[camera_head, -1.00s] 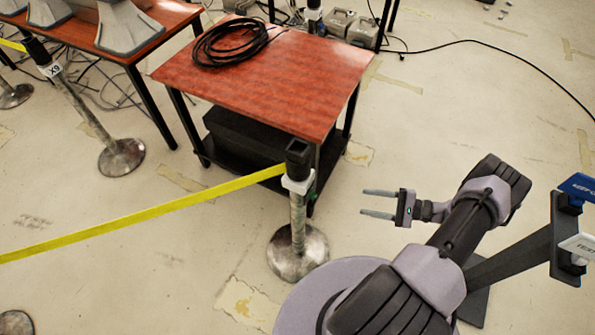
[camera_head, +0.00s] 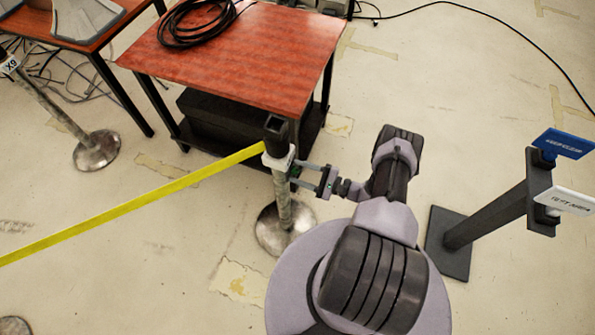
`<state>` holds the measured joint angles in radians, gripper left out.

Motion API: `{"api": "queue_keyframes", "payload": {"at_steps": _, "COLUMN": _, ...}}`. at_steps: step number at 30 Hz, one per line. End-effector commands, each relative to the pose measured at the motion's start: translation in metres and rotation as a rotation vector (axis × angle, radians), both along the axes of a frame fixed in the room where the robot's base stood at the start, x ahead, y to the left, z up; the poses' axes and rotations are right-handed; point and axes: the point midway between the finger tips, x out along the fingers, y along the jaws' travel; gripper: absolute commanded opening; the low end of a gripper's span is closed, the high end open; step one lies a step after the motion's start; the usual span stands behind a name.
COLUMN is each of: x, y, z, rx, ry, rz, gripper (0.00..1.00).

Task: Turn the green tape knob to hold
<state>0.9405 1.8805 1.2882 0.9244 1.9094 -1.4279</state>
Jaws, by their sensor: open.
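A stanchion post (camera_head: 281,204) with a round metal base stands in front of the red table. A black head with a white collar (camera_head: 279,160) tops it, and a yellow tape (camera_head: 140,204) runs from the head to the left. A small green part, likely the green knob (camera_head: 295,171), shows on the right side of the post just under the collar, partly hidden by my gripper. My gripper (camera_head: 301,173) is open, its fingers pointing left at the post and reaching the green part. I cannot tell whether they touch it or what position the knob is in.
A red-topped table (camera_head: 240,60) with a coiled black cable (camera_head: 205,22) stands behind the post. A dark sign stand (camera_head: 487,214) with blue and white signs is at the right. Another post (camera_head: 62,110) is at the left. Floor between is clear.

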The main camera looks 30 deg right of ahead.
Motion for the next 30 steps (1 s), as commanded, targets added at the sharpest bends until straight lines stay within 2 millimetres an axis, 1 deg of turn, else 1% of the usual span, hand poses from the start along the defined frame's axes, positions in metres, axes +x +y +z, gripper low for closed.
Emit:
{"api": "queue_keyframes", "payload": {"at_steps": 3, "x": 0.0042, "y": 0.0037, "z": 0.0001, "rx": 0.0, "ry": 0.0, "rz": 0.001, "gripper": 0.49}}
{"api": "queue_keyframes", "payload": {"at_steps": 10, "x": 0.0048, "y": 0.0038, "z": 0.0004, "rx": 0.0, "ry": 0.0, "rz": 0.0, "gripper": 0.49}}
{"api": "queue_keyframes", "payload": {"at_steps": 11, "x": 0.0047, "y": 0.0037, "z": 0.0004, "rx": 0.0, "ry": 0.0, "rz": 0.0, "gripper": 0.45}}
{"api": "queue_keyframes", "payload": {"at_steps": 12, "x": 0.0047, "y": 0.0037, "z": 0.0004, "rx": 0.0, "ry": 0.0, "rz": 0.0, "gripper": 0.37}}
{"api": "queue_keyframes", "payload": {"at_steps": 14, "x": 0.0046, "y": 0.0037, "z": 0.0004, "rx": 0.0, "ry": 0.0, "rz": 0.0, "gripper": 0.25}}
{"api": "queue_keyframes", "payload": {"at_steps": 15, "x": 0.0046, "y": 0.0037, "z": 0.0004, "rx": 0.0, "ry": 0.0, "rz": 0.0, "gripper": 0.17}}
{"api": "queue_keyframes", "payload": {"at_steps": 18, "x": 0.0046, "y": 0.0037, "z": 0.0003, "rx": 0.0, "ry": 0.0, "rz": 0.0, "gripper": 0.0}}
{"api": "queue_keyframes", "payload": {"at_steps": 25, "x": 0.0046, "y": 0.0036, "z": -0.0001, "rx": 0.008, "ry": 0.006, "rz": 0.001, "gripper": 0.0}}
{"api": "queue_keyframes", "payload": {"at_steps": 30, "x": 0.0047, "y": 0.0035, "z": -0.0014, "rx": 0.051, "ry": 0.04, "rz": 0.001, "gripper": 0.0}}
